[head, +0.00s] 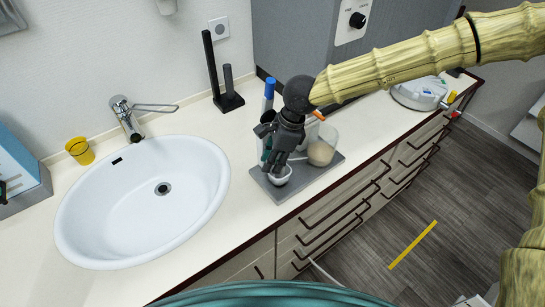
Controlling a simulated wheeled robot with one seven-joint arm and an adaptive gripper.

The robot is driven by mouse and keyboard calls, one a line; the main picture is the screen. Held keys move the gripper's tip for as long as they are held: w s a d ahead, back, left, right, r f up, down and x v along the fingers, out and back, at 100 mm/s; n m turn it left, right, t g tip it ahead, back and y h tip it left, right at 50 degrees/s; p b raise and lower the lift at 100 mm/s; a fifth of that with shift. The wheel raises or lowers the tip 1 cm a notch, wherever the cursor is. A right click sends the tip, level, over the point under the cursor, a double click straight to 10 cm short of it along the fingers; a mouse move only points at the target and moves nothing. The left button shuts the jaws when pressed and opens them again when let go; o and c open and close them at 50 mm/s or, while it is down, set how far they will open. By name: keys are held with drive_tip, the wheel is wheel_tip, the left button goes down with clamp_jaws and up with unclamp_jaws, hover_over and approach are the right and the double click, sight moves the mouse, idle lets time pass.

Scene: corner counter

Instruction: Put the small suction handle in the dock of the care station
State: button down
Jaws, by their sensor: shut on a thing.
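The grey tray-like care station (257,178) stands on the counter right of the sink. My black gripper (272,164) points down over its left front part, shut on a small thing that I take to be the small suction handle. The fingers hide most of it, and only a dark teal part (266,149) shows. A small white round cup-like holder (281,179), perhaps the dock, is at the fingertips. I cannot tell whether the held thing is in it or just above it.
A clear container (328,134) with beige contents and a blue-capped upright item (269,89) stand close by my gripper. Behind left is a black stand (229,103) with two posts. The sink (143,225) is left. A yellow cup (80,151) stands beyond it.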

drive_tip(key=shift+f, duration=0.15)
drive_tip(key=c, duration=1.5)
unclamp_jaws()
drive_tip(key=b+v, duration=0.2)
drive_tip(key=v, duration=1)
